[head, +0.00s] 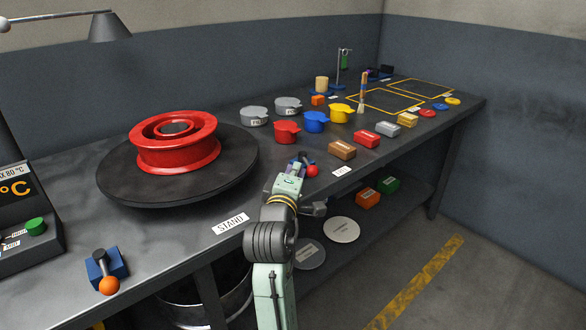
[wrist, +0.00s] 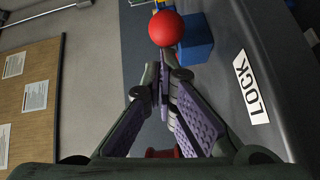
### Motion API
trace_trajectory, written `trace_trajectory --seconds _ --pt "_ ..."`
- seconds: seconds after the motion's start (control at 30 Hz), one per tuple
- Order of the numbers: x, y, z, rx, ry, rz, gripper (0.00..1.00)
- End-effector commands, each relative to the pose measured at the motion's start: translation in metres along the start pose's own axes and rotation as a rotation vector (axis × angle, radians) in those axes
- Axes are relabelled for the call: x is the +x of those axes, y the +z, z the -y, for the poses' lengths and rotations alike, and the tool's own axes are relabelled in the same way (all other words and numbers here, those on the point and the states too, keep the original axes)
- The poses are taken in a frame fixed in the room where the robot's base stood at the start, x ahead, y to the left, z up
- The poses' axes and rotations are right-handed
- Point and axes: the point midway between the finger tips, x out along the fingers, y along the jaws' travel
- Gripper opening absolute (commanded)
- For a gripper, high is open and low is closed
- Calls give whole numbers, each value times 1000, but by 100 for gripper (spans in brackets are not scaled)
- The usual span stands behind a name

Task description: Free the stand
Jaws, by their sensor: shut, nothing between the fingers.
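The stand is a round black turntable (head: 120,188) with a red wheel rim (head: 175,150) lying flat on it. A STAND label (head: 230,223) is on the bench edge in front of it. A lever with a red ball knob (head: 312,171) sits by the LOCK label (head: 342,171). In the wrist view the knob (wrist: 166,28) is in front of a blue block (wrist: 196,38), with the label (wrist: 250,87) to the right. My gripper (wrist: 165,68) is shut and empty, its fingertips just short of the knob in the picture; I cannot tell whether they touch. My gripper (head: 298,170) partly hides the lever's base in the head view.
A second lever with an orange knob (head: 109,286) is at the front left, near a temperature display (head: 18,188). Grey, red, blue and yellow cups and several small boxes (head: 342,150) stand behind and right of my gripper. A lower shelf holds discs (head: 342,230).

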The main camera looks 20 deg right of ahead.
Motion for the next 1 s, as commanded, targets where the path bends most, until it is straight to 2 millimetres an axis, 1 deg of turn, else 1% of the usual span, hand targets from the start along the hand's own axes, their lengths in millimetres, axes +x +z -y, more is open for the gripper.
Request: trace_trajectory --seconds 0.03,0.1,0.17,0.6,0.8,1.0 --pt "0 5 -2 1 -6 -22 0" --pt "1 8 -4 -1 -15 -70 0" --pt "1 9 -3 -3 -16 -70 0" --pt "14 43 -9 -3 -14 -67 0" --pt "23 55 -11 -4 -15 -66 0" --pt "30 62 -14 -3 -13 -68 0"
